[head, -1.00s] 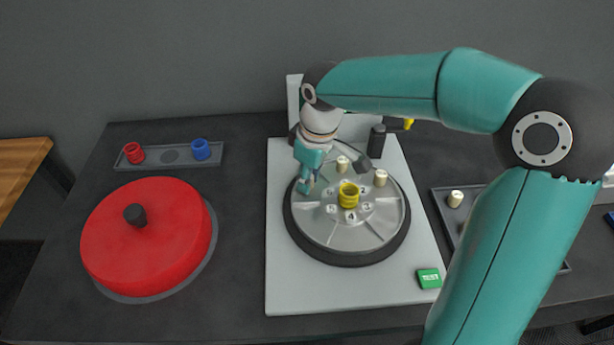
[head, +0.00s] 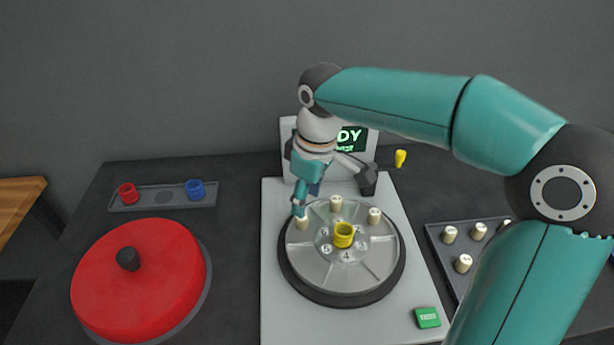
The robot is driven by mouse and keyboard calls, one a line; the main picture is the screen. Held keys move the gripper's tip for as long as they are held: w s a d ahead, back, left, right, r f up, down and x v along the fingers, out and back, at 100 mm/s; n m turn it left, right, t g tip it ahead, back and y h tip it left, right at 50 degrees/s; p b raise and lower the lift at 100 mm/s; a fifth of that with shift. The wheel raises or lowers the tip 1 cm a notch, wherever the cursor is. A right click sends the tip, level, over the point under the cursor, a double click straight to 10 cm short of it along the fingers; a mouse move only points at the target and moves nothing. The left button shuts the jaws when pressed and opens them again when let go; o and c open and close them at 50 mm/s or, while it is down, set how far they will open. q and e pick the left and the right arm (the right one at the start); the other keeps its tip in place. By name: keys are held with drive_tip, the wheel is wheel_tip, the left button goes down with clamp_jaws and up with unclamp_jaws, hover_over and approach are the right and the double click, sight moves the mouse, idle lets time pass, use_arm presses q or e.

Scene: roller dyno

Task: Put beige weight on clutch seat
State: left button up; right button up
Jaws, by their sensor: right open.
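The round grey metal clutch disc (head: 343,278) with a dark rim lies on the light base plate and carries numbered seats around a yellow ring (head: 344,235). Beige weights stand on the disc at its back (head: 336,203), right (head: 374,215) and left (head: 302,222). My right gripper (head: 299,206) points down just above the left weight. It is open, and I cannot tell whether a finger touches that weight. The fingers partly hide its top. My left gripper is out of view.
A tray (head: 434,236) with several more beige weights is at the right, partly behind my right arm. A red lid (head: 145,283) with a black knob fills the left. A grey holder (head: 163,197) has red and blue rings. A green button (head: 428,317) is at the front right.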

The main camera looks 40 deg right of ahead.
drive_tip(key=shift+s+d+r, duration=0.1)
drive_tip(key=shift+s+r, duration=0.05)
drive_tip(key=shift+r, duration=1.2)
drive_tip(key=shift+s+d+r, duration=0.1)
drive_tip(key=shift+r, duration=1.2)
